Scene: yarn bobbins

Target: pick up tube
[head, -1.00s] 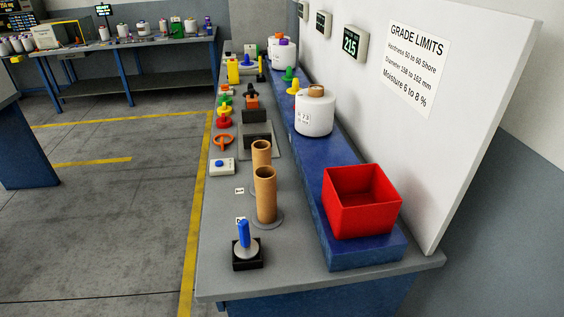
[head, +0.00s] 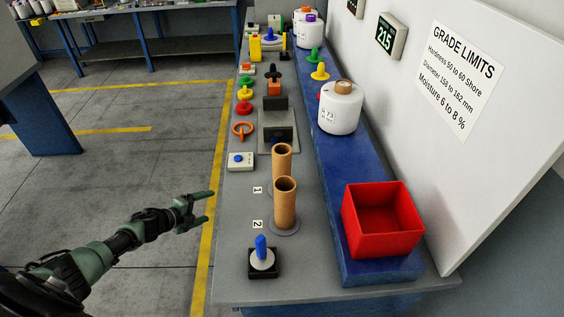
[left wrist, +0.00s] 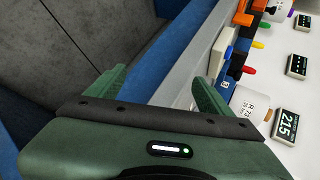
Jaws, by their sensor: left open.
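Two tan cardboard tubes stand upright on the grey bench in the head view. The nearer tube (head: 285,204) stands on a round grey base beside the label 2. The farther tube (head: 281,158) is partly hidden behind it, near the label 1. My left gripper (head: 211,207) is open and empty, to the left of the tubes, out over the floor beside the bench edge. In the left wrist view its two green fingers (left wrist: 157,92) are spread with nothing between them. My right gripper is not in view.
A blue-handled tool on a black block (head: 263,259) stands at the bench's near end. A red bin (head: 384,222) and a white bobbin (head: 340,108) stand on the blue raised shelf (head: 345,165). A white button box (head: 241,161) lies left of the farther tube.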

